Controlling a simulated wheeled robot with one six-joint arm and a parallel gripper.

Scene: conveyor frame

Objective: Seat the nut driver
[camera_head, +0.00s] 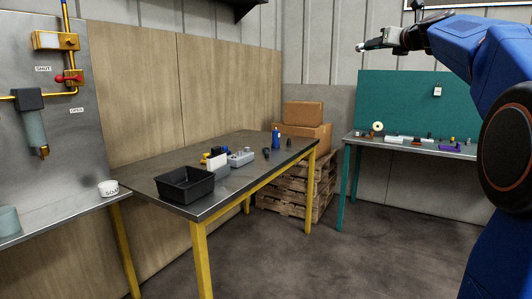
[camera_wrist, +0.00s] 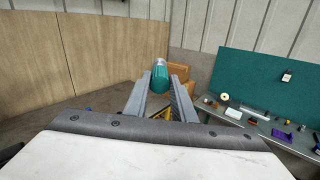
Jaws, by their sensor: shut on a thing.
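A teal object with a clear or silvery end, seemingly the nut driver's handle (camera_wrist: 160,77), shows between the fingers of my gripper (camera_wrist: 160,92) in the wrist view. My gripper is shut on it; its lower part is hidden. In the head view my gripper (camera_head: 384,45) is high at the upper right, in the air, well apart from the tables. A light tip sticks out to its left. A grey block (camera_head: 241,158) with fittings on top lies on the middle table; I cannot tell whether it is a seat for the driver.
The dark table (camera_head: 150,173) with yellow legs bears a black bin (camera_head: 185,184), a white block (camera_head: 218,164) and a blue bottle (camera_head: 276,138). Boxes on pallets (camera_head: 290,195) stand behind. A teal-backed bench (camera_head: 408,147) holds small items. The floor between is clear.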

